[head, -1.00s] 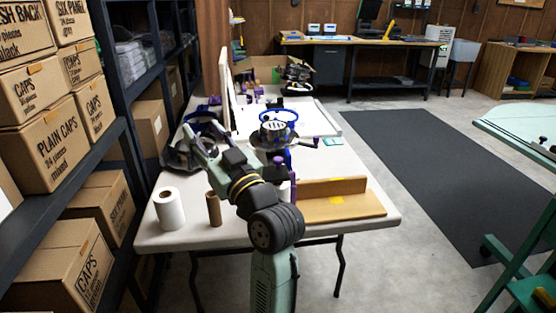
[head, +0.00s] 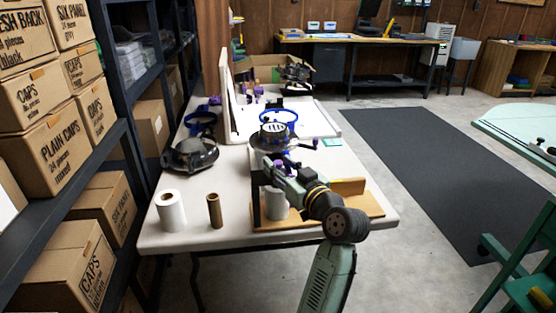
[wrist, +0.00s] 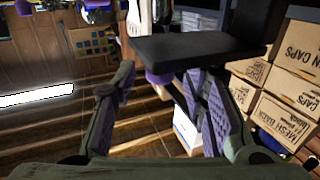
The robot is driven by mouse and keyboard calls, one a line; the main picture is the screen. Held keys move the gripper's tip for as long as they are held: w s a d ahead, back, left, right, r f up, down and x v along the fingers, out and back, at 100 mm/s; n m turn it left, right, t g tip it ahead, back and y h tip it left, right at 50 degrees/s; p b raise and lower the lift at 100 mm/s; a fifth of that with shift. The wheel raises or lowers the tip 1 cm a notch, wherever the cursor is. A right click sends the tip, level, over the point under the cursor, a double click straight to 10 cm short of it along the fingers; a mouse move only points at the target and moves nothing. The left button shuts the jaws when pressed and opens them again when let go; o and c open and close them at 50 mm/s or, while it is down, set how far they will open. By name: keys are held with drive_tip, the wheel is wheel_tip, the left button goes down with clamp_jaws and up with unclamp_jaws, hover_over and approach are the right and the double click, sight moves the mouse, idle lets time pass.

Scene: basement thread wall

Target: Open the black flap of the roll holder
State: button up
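The roll holder stands at the near right of the white table, with a wooden base (head: 375,211) and a white roll (head: 277,204). My arm covers much of it in the head view. A dark upright part (head: 256,200) shows at its left side. In the wrist view, a flat black plate that looks like the flap (wrist: 195,48) lies just beyond and above the fingertips, with a purple piece under it. Whether a finger touches the flap cannot be told.
A white roll (head: 170,211) and a brown tube (head: 214,211) stand at the table's near left. A dark cap-like object (head: 191,155) lies behind them. A round machine with a blue ring (head: 279,118) stands behind the holder. Shelves of boxes (head: 55,145) line the left.

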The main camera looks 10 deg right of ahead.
drive_tip(key=shift+w+a, duration=0.35)
drive_tip(key=shift+w, duration=0.3)
drive_tip(key=shift+c, duration=0.5)
clamp_jaws()
